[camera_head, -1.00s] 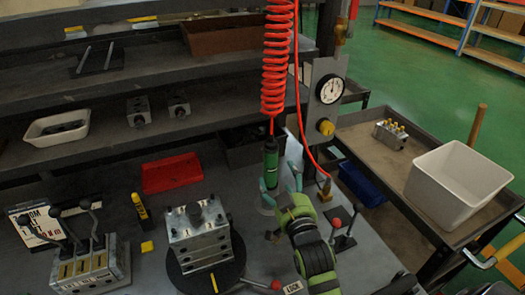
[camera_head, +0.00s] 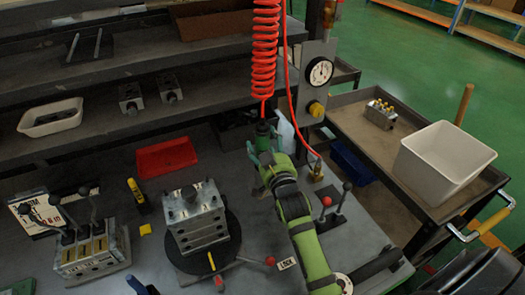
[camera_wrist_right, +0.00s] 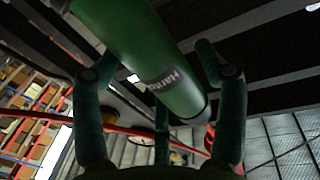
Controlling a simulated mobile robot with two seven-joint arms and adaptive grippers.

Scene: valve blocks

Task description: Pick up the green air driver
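The green air driver (camera_head: 263,128) hangs upright below the red coiled hose, with its lower part hidden behind my right gripper (camera_head: 264,157). In the right wrist view the driver (camera_wrist_right: 150,62) slants as a green cylinder with a dark label band. The fingers of my right gripper (camera_wrist_right: 160,75) are spread on both sides of it, with a gap showing at the right finger, so it looks open around the driver.
The red hose (camera_head: 265,50) hangs from above beside a gauge panel (camera_head: 318,75). On the bench stand a metal valve block (camera_head: 193,215), a lever block (camera_head: 88,250), a red tray (camera_head: 165,158) and small levers (camera_head: 332,208). A white bin (camera_head: 442,160) stands on the right cart.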

